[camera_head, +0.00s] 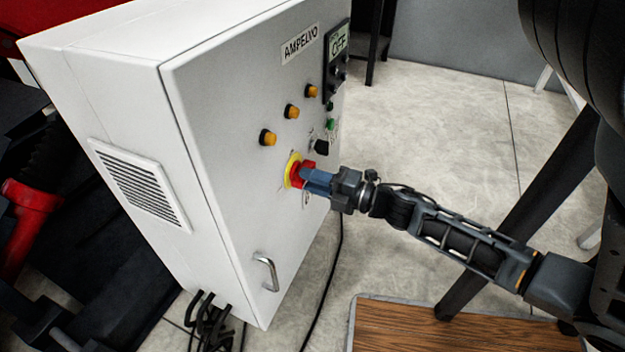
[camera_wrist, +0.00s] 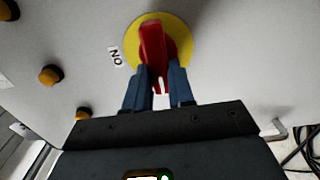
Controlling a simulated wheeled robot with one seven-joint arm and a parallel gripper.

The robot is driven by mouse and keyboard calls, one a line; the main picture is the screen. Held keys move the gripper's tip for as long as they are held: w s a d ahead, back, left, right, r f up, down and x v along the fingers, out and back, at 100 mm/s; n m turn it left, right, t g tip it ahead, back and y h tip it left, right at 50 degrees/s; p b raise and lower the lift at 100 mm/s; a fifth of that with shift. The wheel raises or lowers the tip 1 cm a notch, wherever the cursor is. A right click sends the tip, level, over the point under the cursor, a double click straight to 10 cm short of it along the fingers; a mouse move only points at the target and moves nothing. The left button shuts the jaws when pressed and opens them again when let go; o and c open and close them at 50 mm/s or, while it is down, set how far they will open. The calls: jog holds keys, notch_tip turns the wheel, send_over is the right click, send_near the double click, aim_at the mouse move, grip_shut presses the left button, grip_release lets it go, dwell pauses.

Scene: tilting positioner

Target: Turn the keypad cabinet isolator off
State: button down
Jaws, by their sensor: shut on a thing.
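The white keypad cabinet (camera_head: 215,130) carries a rotary isolator with a red handle (camera_head: 299,172) on a yellow round plate (camera_head: 290,168). In the wrist view the red handle (camera_wrist: 152,42) stands near upright in the picture on the yellow plate (camera_wrist: 184,38). An "ON" label (camera_wrist: 116,56) lies to the left of the plate. My gripper (camera_head: 311,180) has its blue fingers shut on the handle, one on each side, as the wrist view (camera_wrist: 157,76) shows. The fingers hide part of the handle's lower end.
Yellow buttons (camera_head: 291,111) and a dark panel with a small display (camera_head: 338,42), which appears to read "OFF", are on the cabinet face. A metal door handle (camera_head: 267,272) sticks out below. Black cables (camera_head: 208,320) hang underneath. A wooden top (camera_head: 440,328) lies at the lower right.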

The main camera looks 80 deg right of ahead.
jog(key=c, duration=1)
grip_release()
jog(key=shift+o, duration=0.2)
jog(key=v, duration=0.7)
jog(key=shift+s, duration=0.4)
jog(key=shift+a, duration=0.1)
jog(key=s+a+r+m+g+y, duration=0.1)
jog(key=a+r+m, duration=0.35)
jog(key=a, duration=0.55)
jog(key=a+r+m+g+y+p, duration=0.1)
jog(key=a+r+m+y, duration=0.15)
jog(key=a+m, duration=0.5)
jog(key=s+a+r+m+g+y, duration=0.1)
jog(key=a+r+m, duration=0.35)
jog(key=a, duration=0.75)
notch_tip(320, 180, up, 16)
jog(key=n+p, duration=0.1)
jog(key=p, duration=1.5)
jog(key=shift+d, duration=0.35)
